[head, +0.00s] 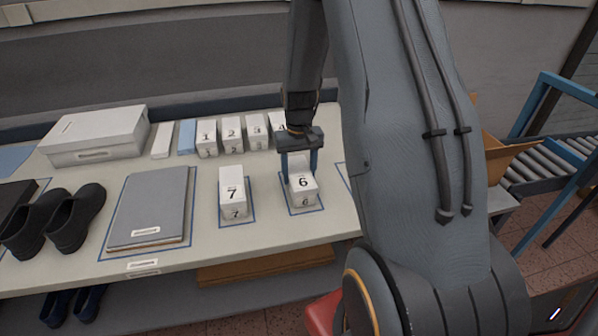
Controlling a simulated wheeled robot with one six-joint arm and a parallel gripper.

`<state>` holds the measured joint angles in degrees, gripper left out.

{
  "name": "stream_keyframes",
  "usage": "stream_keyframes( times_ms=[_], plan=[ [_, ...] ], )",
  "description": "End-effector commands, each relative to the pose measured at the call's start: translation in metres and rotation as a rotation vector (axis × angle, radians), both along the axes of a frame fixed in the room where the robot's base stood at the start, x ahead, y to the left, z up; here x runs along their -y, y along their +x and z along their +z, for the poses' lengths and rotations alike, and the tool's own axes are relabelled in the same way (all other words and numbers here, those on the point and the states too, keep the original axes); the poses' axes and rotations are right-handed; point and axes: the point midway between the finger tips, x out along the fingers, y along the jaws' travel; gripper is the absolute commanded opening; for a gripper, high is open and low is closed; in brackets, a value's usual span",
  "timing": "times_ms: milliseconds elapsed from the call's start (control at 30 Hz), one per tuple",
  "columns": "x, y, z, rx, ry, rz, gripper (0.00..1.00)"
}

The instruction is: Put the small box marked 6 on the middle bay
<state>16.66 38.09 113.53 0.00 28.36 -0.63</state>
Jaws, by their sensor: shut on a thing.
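The small white box marked 6 (303,184) is between the fingers of my gripper (300,166), which is shut on it from above. The box is upright, with a 6 on its top and front faces. It is over a blue-outlined bay (320,207) on the table, the middle one of three outlines in this row. I cannot tell whether its underside touches the table. The left bay (251,219) holds a white box marked 7 (232,190). The right bay (343,170) is mostly hidden behind my arm.
A grey folder (150,205), black shoes (75,217) and a large white box (95,135) are to the left. A roller conveyor (560,160) is at right.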

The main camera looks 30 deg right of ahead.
Motion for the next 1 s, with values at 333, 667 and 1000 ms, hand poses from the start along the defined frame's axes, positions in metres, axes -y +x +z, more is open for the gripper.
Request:
stream_keyframes(
  times_ms=[333, 667, 1000],
  plan=[
    [0.000, 0.000, -0.003, 0.000, 0.000, 0.000, 0.56],
    [0.000, 0.000, -0.003, 0.000, 0.000, 0.000, 0.73],
    [0.000, 0.002, 0.020, 0.004, -0.001, 0.000, 0.73]
  ],
)
